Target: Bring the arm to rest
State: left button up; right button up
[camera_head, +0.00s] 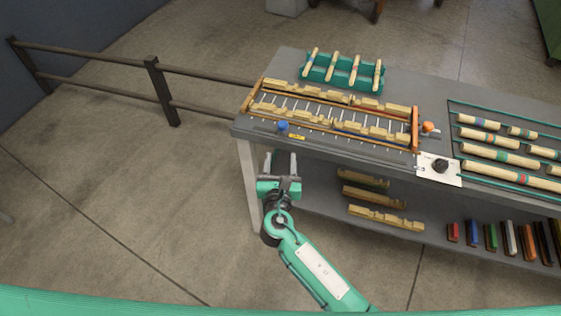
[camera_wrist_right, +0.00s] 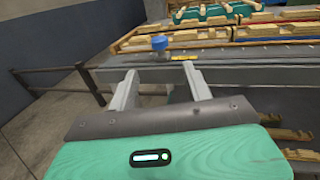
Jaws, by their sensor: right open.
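My right arm comes up from the bottom of the head view, green with a white panel. Its gripper (camera_head: 281,163) is open and empty, just off the front edge of the grey workbench (camera_head: 350,143), near the bench's left end. In the right wrist view the two grey fingers of this gripper (camera_wrist_right: 162,88) stand wide apart with nothing between them. Beyond the fingers lies the bench front edge, with a blue knob (camera_wrist_right: 159,43) on the bench top. My left gripper is not in view.
A wooden-railed rack (camera_head: 415,128) with notched wooden pieces stands on the bench, with a green holder (camera_head: 345,85) of turned sticks behind. Striped rods (camera_head: 490,138) lie at the right. A lower shelf (camera_head: 320,205) holds several blocks. A dark railing (camera_head: 160,90) stands left; floor there is clear.

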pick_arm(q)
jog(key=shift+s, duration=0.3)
